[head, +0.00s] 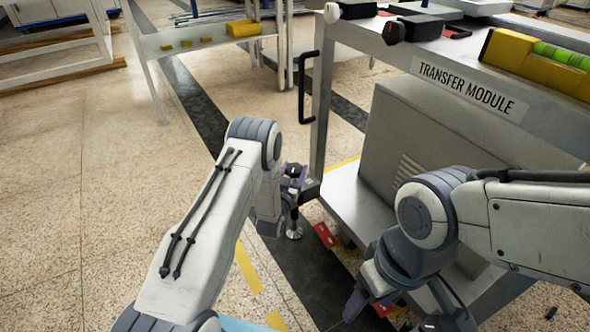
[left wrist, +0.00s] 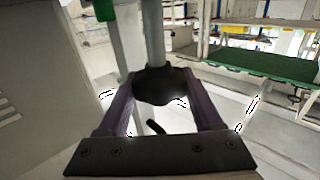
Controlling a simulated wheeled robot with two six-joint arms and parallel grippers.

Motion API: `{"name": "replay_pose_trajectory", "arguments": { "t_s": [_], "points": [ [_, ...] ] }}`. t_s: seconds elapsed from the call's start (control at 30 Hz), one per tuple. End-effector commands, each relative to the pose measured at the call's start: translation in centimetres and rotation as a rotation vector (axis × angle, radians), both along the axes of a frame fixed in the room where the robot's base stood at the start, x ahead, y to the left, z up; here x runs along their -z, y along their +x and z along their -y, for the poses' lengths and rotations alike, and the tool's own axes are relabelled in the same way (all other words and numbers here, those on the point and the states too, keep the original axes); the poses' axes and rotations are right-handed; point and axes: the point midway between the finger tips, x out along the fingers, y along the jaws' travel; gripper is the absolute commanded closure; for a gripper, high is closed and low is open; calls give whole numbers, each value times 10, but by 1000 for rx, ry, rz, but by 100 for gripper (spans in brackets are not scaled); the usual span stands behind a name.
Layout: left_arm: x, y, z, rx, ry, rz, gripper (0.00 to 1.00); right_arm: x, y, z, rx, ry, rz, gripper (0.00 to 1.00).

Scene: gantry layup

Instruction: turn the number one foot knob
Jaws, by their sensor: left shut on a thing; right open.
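The foot knob (left wrist: 160,85) is dark and lobed, on a pale vertical post in the left wrist view. Both purple fingers of my left gripper (left wrist: 162,100) are around it, one on each side, shut on it. In the head view my left gripper (head: 293,178) is at the near-left corner of the transfer module (head: 466,88), above a round metal foot (head: 294,233) close to the floor. My left arm hides part of this spot. My right gripper (head: 398,318) is open, low at the bottom of the head view, partly cut off by the frame edge.
A black handle (head: 304,88) sticks out from the module's left side. Red plates (head: 325,235) lie on the floor beside the foot. A yellow level (head: 540,62) lies on the module's top. Open speckled floor (head: 80,200) spreads to the left.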

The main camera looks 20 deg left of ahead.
Motion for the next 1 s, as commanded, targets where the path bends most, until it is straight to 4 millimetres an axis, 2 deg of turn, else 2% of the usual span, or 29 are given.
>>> {"name": "replay_pose_trajectory", "arguments": {
  "t_s": [0.23, 0.6, 1.0],
  "points": [
    [-1, 0, -3, 150, 0, -1, 88, -7, 0, 0, 0, 0, 0, 32],
    [1, -1, -3, 380, 1, -2, 88, -6, 0, 0, 0, 0, 0, 32],
    [1, -1, -1, 473, -1, -3, 88, -5, 0, 0, 0, 0, 0, 32]
  ]
}}
